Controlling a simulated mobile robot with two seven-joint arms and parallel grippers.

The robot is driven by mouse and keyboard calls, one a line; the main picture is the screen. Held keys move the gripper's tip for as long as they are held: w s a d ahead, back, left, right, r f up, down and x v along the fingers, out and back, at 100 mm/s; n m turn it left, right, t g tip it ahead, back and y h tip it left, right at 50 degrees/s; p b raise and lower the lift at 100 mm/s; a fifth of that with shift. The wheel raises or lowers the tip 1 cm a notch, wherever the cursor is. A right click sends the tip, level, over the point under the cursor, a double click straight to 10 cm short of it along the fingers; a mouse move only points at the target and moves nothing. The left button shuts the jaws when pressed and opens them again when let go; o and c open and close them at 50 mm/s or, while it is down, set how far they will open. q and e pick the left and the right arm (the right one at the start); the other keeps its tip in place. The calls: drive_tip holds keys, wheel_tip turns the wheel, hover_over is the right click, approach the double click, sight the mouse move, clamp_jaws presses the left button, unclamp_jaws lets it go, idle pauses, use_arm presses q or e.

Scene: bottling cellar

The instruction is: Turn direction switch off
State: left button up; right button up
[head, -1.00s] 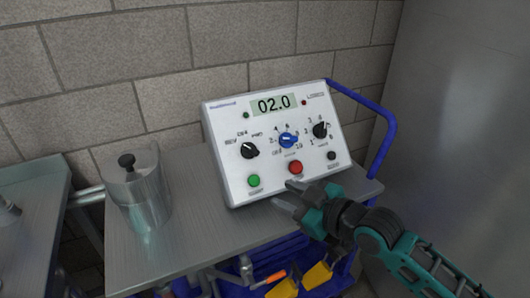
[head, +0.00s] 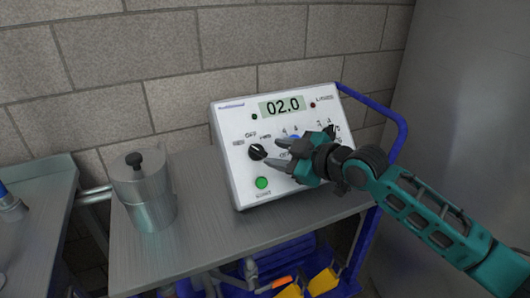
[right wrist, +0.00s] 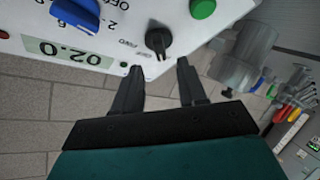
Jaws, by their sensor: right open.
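The direction switch (head: 258,152) is a black knob at the left of the white control panel (head: 228,124), under the labels REV, OFF and FWD. I cannot tell for sure which label it points to. It also shows in the right wrist view (right wrist: 158,41). My right gripper (head: 270,154) is open in front of the panel, its fingertips close to the right side of the knob in the head view. In the right wrist view the fingers (right wrist: 160,70) stand apart on either side of the knob's line, with nothing between them. My left gripper is out of view.
The panel has a display (head: 282,106) reading 02.0, a green button (head: 262,183), and a blue knob (right wrist: 76,14) partly behind my gripper. A metal canister (head: 146,195) stands left of the panel on the grey cart (head: 210,225). A blue rail (head: 400,140) runs at right.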

sight(259, 151)
drive_tip(key=shift+x, duration=2.55)
clamp_jaws()
